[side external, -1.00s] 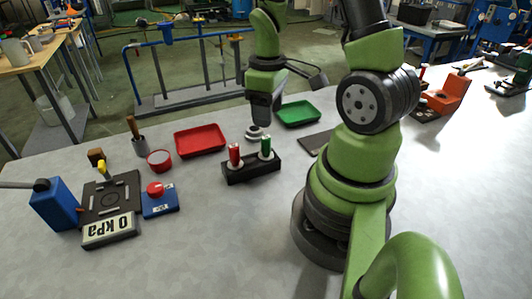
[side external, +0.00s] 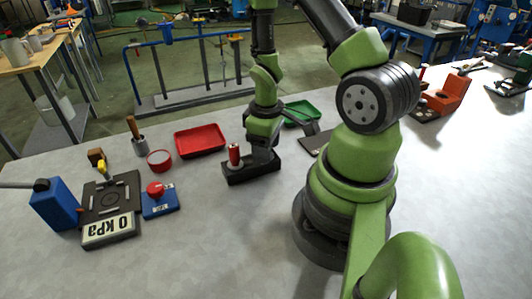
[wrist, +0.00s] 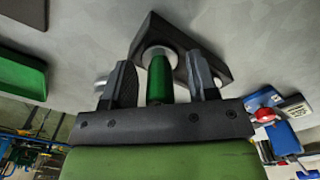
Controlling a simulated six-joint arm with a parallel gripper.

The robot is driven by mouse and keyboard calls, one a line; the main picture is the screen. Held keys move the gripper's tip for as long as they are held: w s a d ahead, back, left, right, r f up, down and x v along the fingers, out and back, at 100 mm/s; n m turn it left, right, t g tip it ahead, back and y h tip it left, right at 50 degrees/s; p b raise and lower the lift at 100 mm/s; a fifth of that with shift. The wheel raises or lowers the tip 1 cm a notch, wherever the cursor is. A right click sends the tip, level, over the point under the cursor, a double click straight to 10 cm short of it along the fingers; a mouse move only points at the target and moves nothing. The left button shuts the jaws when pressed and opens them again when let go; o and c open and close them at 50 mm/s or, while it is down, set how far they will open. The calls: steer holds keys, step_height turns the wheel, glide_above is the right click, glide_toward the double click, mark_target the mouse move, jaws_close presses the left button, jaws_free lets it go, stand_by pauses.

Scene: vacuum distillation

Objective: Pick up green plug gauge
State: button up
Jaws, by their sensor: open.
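The green plug gauge (wrist: 158,80) stands in the black holder block (wrist: 213,62), its green handle between my gripper's two fingers in the wrist view. My gripper (wrist: 160,82) is open, with a finger on each side of the handle and a gap visible on both sides. In the side view my gripper (side external: 262,158) is low over the right end of the black block (side external: 240,178) and hides the green gauge. The red plug gauge (side external: 234,156) stands upright in the left end of the block.
A red tray (side external: 200,151) lies behind the block, and a green tray (side external: 300,108) lies behind my gripper. The front of the table is clear.

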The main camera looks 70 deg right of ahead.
steer(key=shift+c, duration=0.4)
jaws_close()
